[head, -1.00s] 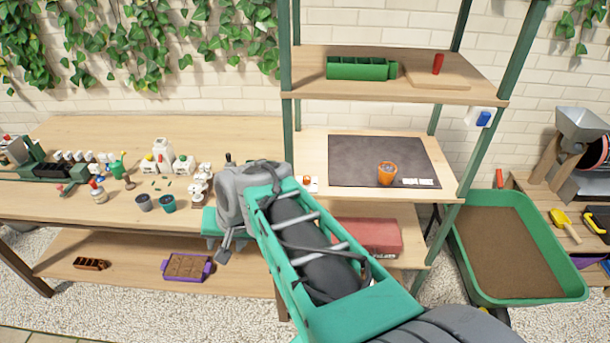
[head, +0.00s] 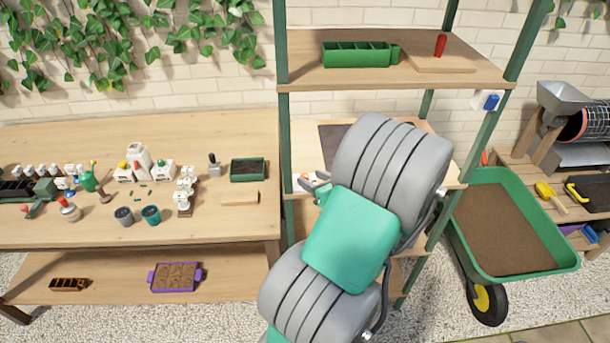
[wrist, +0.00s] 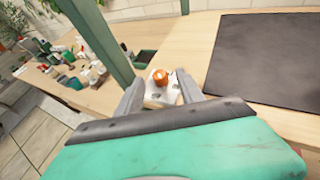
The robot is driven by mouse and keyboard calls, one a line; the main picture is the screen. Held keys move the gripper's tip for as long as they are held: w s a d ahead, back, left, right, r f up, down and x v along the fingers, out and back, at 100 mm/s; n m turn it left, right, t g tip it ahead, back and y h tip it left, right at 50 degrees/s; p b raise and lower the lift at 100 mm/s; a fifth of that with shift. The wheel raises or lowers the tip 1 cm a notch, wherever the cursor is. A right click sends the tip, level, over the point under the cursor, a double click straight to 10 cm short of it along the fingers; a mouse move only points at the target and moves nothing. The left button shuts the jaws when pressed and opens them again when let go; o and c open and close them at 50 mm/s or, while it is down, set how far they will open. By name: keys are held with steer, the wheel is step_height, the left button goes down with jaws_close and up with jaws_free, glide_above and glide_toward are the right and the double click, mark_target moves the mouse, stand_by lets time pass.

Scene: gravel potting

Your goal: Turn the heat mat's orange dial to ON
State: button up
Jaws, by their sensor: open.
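The orange dial (wrist: 160,77) sits on a small white control box (wrist: 162,97) on the wooden shelf, left of the heat mat. My gripper (wrist: 160,82) is open, with one finger on each side of the dial in the wrist view. I cannot tell whether the fingers touch it. The dark heat mat (wrist: 268,58) lies flat to the right; in the head view only its left corner (head: 331,138) shows past my arm. In the head view the gripper (head: 318,186) is at the shelf's left front, and the dial is mostly hidden. Its setting cannot be read.
A green shelf post (wrist: 95,38) stands close left of my gripper. The upper shelf (head: 400,72) holds a green planter (head: 358,54). The left bench (head: 90,215) carries several pots and tools. A green wheelbarrow (head: 560,268) stands right.

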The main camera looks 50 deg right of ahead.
mark_target(306, 176)
steer(key=x, duration=0.3)
steer(key=shift+w+f, duration=0.1)
steer(key=shift+c, duration=0.5)
jaws_close()
